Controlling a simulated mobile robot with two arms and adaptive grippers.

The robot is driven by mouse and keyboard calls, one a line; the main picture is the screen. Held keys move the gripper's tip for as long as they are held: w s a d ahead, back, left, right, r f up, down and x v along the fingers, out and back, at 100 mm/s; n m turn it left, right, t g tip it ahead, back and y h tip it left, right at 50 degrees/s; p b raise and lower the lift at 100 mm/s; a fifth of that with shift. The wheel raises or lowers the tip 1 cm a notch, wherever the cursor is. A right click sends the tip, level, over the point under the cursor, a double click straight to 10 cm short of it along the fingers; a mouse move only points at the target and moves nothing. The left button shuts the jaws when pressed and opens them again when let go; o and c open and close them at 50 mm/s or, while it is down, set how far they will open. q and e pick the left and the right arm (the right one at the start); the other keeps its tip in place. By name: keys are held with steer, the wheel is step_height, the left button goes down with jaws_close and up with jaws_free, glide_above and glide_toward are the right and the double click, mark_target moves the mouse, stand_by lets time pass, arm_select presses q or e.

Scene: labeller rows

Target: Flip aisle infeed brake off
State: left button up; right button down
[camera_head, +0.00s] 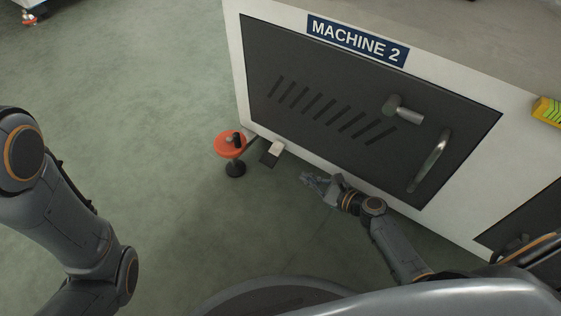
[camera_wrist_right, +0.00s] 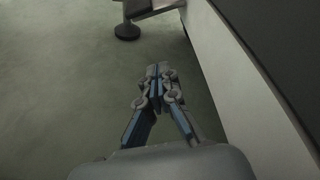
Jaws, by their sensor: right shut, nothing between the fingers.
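An orange round plate (camera_head: 228,146) with a small black switch-like piece (camera_head: 237,139) on top stands low beside the left corner of Machine 2, above a black round foot (camera_head: 235,169). A dark plate with a pale tag (camera_head: 276,148) is next to it. I cannot read any label there, so I cannot tell for sure that this is the infeed brake. My right gripper (camera_head: 306,178) is shut and empty, low in front of the machine, to the right of the orange plate and apart from it. In the right wrist view, my gripper (camera_wrist_right: 157,72) points toward the black foot (camera_wrist_right: 127,31). My left gripper is out of view.
Machine 2 (camera_head: 240,85) has a dark door panel (camera_head: 300,65) with slanted vents, a knob-like handle (camera_head: 403,109) and a curved bar handle (camera_head: 430,160). A yellow-green object (camera_head: 547,110) sits at the right edge.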

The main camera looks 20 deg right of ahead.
mark_target(273, 153)
steer(key=shift+w, duration=0.1)
steer(key=b+x, duration=0.2)
steer(key=x, duration=0.2)
steer(key=b+x, duration=0.3)
steer(key=x, duration=0.2)
steer(key=shift+f, duration=0.25)
steer(key=shift+w+a+r, duration=0.1)
steer(key=shift+w+a, duration=0.2)
steer(key=shift+w, duration=0.15)
steer(key=shift+s+a+r+p, duration=0.2)
steer(key=shift+r+p, duration=0.1)
steer(key=shift+r, duration=0.3)
steer(key=shift+s+a+r+p, duration=0.2)
steer(key=shift+r+p, duration=0.1)
steer(key=shift+r, duration=0.35)
steer(key=shift+s+a+r+p, duration=0.15)
steer(key=shift+s+r+p, duration=0.15)
steer(key=shift+r, duration=0.3)
